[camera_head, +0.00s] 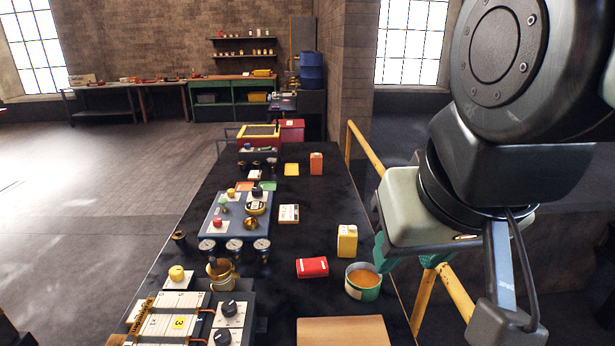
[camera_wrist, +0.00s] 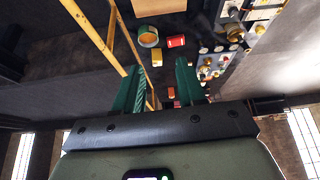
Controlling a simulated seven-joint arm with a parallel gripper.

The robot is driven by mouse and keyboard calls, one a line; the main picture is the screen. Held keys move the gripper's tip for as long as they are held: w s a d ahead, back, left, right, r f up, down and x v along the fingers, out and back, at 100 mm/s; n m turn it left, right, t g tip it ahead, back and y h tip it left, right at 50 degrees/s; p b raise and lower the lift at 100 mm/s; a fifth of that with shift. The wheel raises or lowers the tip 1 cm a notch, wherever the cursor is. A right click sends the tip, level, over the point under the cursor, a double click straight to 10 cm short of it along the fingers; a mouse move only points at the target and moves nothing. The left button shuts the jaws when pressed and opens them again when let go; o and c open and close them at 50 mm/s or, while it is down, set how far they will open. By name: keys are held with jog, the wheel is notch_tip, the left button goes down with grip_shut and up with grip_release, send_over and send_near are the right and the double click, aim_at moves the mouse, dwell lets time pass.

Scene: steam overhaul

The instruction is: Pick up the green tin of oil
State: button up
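The green tin of oil (camera_head: 363,282) is a round, open-topped tin with amber contents. It stands upright on the dark table near its right edge; it also shows at the top of the wrist view (camera_wrist: 148,37). My gripper (camera_head: 406,262) is up and to the right of the tin in the head view, apart from it. In the wrist view my gripper (camera_wrist: 160,64) has its two green fingers spread wide, with nothing held between them. The finger tips are partly hidden by the hand in the head view.
A yellow can (camera_head: 347,241) stands just behind the tin and a red box (camera_head: 312,267) lies to its left. A brown board (camera_head: 344,331) is in front. Gauges (camera_head: 234,247) and switch panels fill the table's left side. A yellow railing (camera_head: 366,150) runs along the right.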

jog(key=w+d+f+n+g+h, duration=0.1)
jog(key=w+f+n+g+h, duration=0.2)
jog(key=w, duration=0.6)
jog(key=n+h, duration=1)
jog(key=n, duration=0.7)
send_over(368, 293)
jog(key=s+a, duration=0.2)
jog(key=a, duration=0.7)
notch_tip(368, 293, down, 34)
jog(key=x, duration=1)
jog(key=shift+w+d+f, duration=0.1)
jog(key=shift+w+d, duration=0.05)
jog(key=shift+w, duration=0.25)
jog(key=shift+c, duration=0.2)
grip_shut()
